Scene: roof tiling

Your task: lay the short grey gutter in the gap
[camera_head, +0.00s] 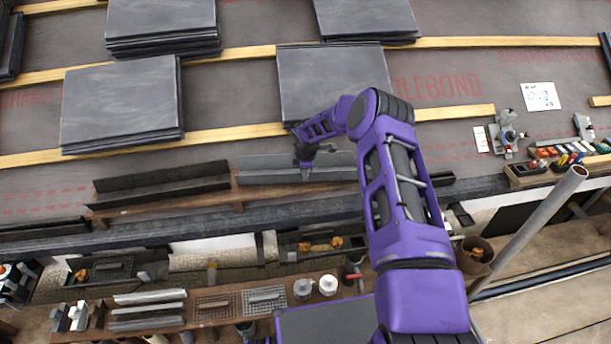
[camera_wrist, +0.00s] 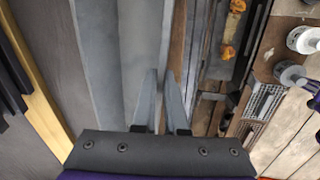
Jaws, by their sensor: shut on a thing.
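A light grey gutter (camera_head: 265,177) lies lengthwise along the wooden board at the roof's lower edge, right of a longer-looking dark gutter (camera_head: 160,187). My gripper (camera_head: 304,162) is at its middle, pointing down. In the wrist view my gripper (camera_wrist: 163,75) is shut on the near-side wall of the grey gutter (camera_wrist: 120,50), one finger on each side. The end of another dark gutter (camera_head: 442,180) shows to the right, partly behind my arm. My arm hides the grey gutter's right end, and I cannot tell whether its underside touches the board.
Slate stacks (camera_head: 122,102) lie on the wooden battens (camera_head: 225,135) above. A lower shelf (camera_head: 190,320) holds grey strips, grates and white cups (camera_head: 328,285). A tool tray (camera_head: 555,165) sits at the right.

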